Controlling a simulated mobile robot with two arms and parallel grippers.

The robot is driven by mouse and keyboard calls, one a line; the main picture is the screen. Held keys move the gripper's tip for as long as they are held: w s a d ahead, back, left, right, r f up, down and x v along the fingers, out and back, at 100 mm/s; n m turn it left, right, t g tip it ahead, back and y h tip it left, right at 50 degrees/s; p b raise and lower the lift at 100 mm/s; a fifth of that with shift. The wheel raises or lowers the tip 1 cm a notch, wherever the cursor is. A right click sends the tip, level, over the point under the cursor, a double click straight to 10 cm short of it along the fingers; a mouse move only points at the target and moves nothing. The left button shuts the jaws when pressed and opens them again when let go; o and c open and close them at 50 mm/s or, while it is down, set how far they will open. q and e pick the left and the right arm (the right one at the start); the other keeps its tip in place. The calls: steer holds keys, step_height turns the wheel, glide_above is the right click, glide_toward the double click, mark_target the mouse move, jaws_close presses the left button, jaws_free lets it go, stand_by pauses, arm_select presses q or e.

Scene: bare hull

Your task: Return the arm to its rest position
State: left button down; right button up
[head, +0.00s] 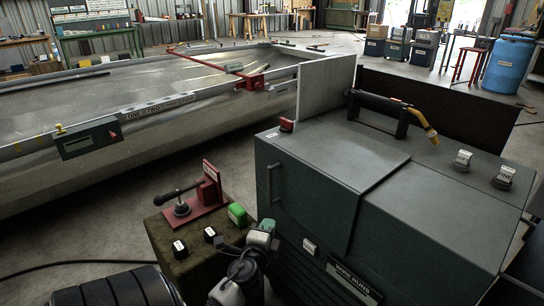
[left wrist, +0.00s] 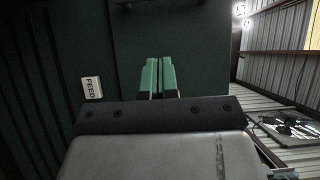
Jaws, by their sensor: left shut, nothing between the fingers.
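My left arm shows low in the middle of the head view, folded close in front of the green welding machine (head: 430,215). My left gripper (head: 264,234) is small and partly hidden there. In the left wrist view its two green fingers (left wrist: 159,64) lie side by side, shut, with nothing between them. They point at the machine's dark green panel (left wrist: 200,45); I cannot tell the exact gap. My right gripper is in neither view.
A brown stand (head: 205,262) left of the machine bears a red clamp (head: 210,190) and a green block (head: 237,214). A FEED label (left wrist: 92,89) is on the panel. A torch (head: 425,125) lies on the machine. The metal hull (head: 190,115) is beyond, with bare floor between.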

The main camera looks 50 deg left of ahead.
arm_select(q)
steer(key=s+d+f+n+g+h, duration=0.25)
steer(key=d+f, duration=0.25)
steer(key=f, duration=0.4)
steer(key=s+d+f+n+g+h, duration=0.1)
steer(key=s+d+f+n+g, duration=0.2)
steer(key=f, duration=0.6)
steer(key=s+d+f+n+g+h, duration=0.2)
steer(key=s+d+f+g+h, duration=0.15)
steer(key=s+d+f, duration=0.45)
steer(key=s+d+f+n+g+h, duration=0.25)
steer(key=s+d+f+g, duration=0.2)
steer(key=d, duration=0.55)
steer(key=s+a+f+m+p, duration=0.1)
steer(key=s+a+p, duration=0.2)
steer(key=s+p, duration=1.3)
steer(key=shift+s+f, duration=0.2)
steer(key=shift+s, duration=0.05)
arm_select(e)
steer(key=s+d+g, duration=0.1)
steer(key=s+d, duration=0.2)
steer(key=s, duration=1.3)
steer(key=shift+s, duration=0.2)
arm_select(q)
steer(key=shift+g, duration=0.25)
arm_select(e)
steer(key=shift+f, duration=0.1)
